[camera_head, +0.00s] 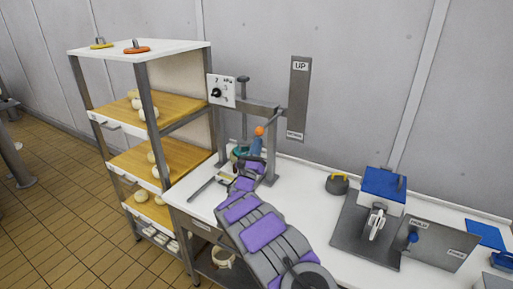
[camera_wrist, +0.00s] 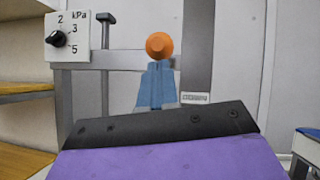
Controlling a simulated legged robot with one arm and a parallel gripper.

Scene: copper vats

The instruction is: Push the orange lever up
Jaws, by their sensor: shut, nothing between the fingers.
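The orange lever's round knob (camera_head: 259,131) shows in the head view in front of the grey press frame, left of the lower end of a tall grey plate (camera_head: 299,95) marked UP at its top. In the wrist view the orange knob (camera_wrist: 159,46) sits right above my blue fingertips. My gripper (camera_head: 257,142) is shut and empty, pointing up just below the knob; the fingers also show in the wrist view (camera_wrist: 157,66). I cannot tell whether they touch the knob. The lever's shaft is hidden.
A pressure dial (camera_head: 221,91) is on the frame's left. A shelf rack (camera_head: 142,92) stands left of the white table (camera_head: 310,198). A blue-topped device (camera_head: 383,184) and a grey panel (camera_head: 431,243) are at right. A dark pot with a yellow handle (camera_head: 338,184) stands between.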

